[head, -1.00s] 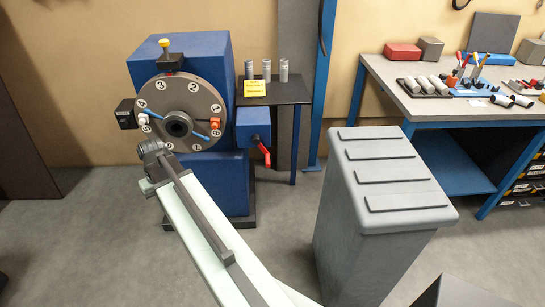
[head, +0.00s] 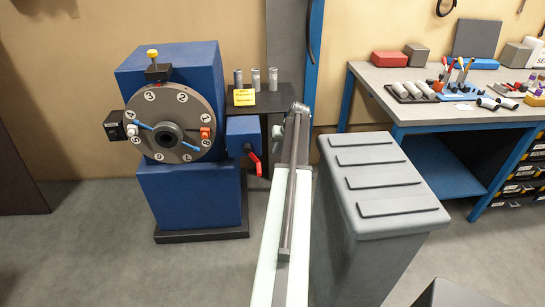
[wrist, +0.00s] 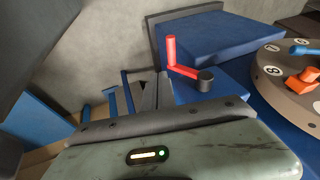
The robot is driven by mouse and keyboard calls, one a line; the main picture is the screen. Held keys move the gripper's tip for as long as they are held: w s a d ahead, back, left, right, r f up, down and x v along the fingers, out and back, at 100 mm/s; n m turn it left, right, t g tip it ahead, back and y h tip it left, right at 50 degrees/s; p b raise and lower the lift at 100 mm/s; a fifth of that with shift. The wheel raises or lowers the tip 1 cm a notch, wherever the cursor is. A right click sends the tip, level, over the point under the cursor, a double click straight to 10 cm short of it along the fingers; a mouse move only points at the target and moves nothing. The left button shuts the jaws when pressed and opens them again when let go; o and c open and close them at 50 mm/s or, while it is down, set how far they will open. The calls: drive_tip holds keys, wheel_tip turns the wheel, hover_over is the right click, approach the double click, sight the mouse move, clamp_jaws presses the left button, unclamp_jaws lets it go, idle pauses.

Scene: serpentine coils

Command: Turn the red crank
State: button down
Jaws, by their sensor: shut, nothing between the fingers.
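The red crank (head: 254,163) hangs down and slightly right from its dark hub on the front of a small blue box (head: 243,135), beside the large blue machine. In the wrist view the red crank (wrist: 178,60) stands out from the dark hub, ahead of my gripper and apart from it. My gripper (wrist: 150,125) shows as a pale green housing with a dark grey front edge and a lit indicator. In the head view my arm reaches up just right of the crank.
The machine's round numbered disc (head: 168,123) has blue bars and an orange block (head: 205,133). Grey cylinders (head: 255,78) and a yellow label (head: 244,97) are on a dark shelf. A grey lidded bin (head: 375,220) stands close right of my arm. A workbench (head: 430,108) is behind it.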

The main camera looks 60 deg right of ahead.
drive_tip(key=w+a+b+x, duration=0.1)
drive_tip(key=a+b+x, duration=0.1)
drive_tip(key=b+x, duration=0.7)
drive_tip(key=x, duration=0.2)
drive_tip(key=shift+w+f+b, duration=0.25)
drive_tip(key=shift+f+b, duration=0.1)
drive_tip(key=shift+b, duration=0.05)
drive_tip(key=shift+w, duration=0.1)
